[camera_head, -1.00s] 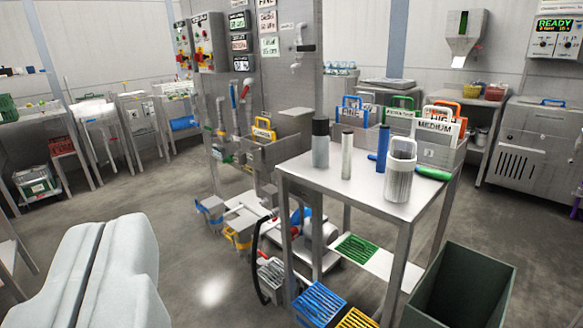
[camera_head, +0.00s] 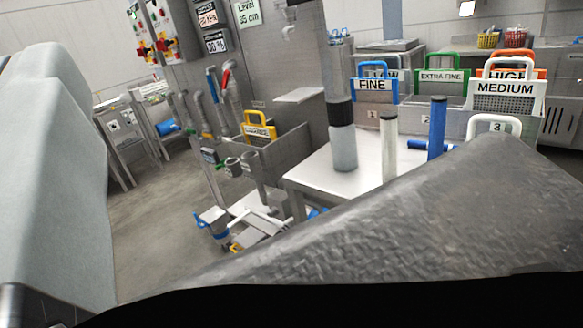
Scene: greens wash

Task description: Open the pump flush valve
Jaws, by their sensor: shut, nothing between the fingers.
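No label marks which valve is the pump flush valve. The table hides part of the floor pipework. I cannot make out my gripper's fingertips in this view.
A metal table (camera_head: 308,178) holds a black-topped bottle (camera_head: 343,150), a white cylinder (camera_head: 389,150) and a blue cylinder (camera_head: 437,128). Labelled screens, including FINE (camera_head: 374,86), stand behind. A large dark textured surface (camera_head: 400,235) covers the lower right, and a pale slab (camera_head: 55,180) fills the left.

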